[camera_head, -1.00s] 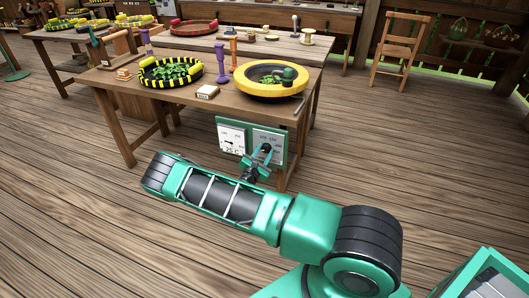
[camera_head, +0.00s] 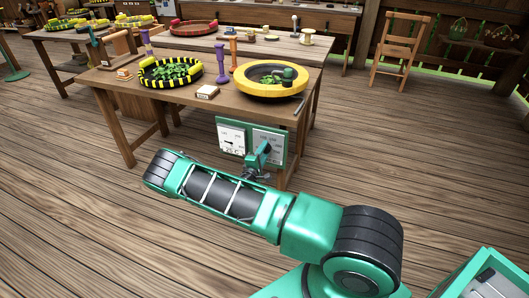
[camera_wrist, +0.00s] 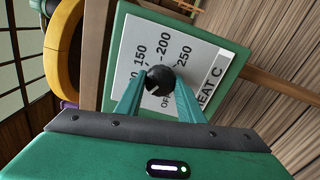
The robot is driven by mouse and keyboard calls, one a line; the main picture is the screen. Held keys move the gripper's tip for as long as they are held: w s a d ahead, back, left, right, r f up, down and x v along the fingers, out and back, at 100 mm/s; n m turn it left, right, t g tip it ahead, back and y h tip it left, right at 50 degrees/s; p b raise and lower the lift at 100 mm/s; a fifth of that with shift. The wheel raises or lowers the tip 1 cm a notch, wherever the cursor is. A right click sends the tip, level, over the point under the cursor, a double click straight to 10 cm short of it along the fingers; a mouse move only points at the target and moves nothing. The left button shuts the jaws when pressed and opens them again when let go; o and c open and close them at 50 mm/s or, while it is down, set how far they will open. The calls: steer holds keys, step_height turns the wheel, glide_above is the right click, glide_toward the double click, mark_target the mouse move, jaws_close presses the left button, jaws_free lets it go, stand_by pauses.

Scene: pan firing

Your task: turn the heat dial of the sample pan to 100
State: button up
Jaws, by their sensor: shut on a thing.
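The heat dial is a black round knob (camera_wrist: 160,78) on a white scale plate (camera_wrist: 205,60). The plate is marked OFF, 150, 200, 250 and HEAT C; other marks are partly hidden. My gripper (camera_wrist: 158,90) is shut on the knob, one green finger on each side. A small pale mark shows low on the knob's left, but I cannot read its setting surely. In the head view my gripper (camera_head: 261,158) is at the right plate of the green control panel (camera_head: 282,146) and covers the knob. The sample pan (camera_head: 247,92), yellow-rimmed with green leaves, stands above the panel.
The panel hangs at the front of the wooden table (camera_head: 180,112). A white gauge plate (camera_head: 232,136) is left of the dial. A black-and-yellow pan (camera_head: 146,80), a purple tool (camera_head: 221,70) and a small block (camera_head: 207,92) stand on the table. The floor in front is clear.

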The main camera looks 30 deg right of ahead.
steer(key=shift+a+f+m, duration=0.1)
steer(key=shift+f+m, duration=0.05)
steer(key=shift+m, duration=1.5)
steer(key=shift+a+f+m, duration=0.1)
steer(key=shift+m, duration=1.55)
steer(key=o, duration=1.1)
steer(key=shift+c, duration=0.2)
steer(key=shift+d+r, duration=0.1)
steer(key=v, duration=1)
steer(key=shift+s+a, duration=0.25)
steer(key=shift+a, duration=0.1)
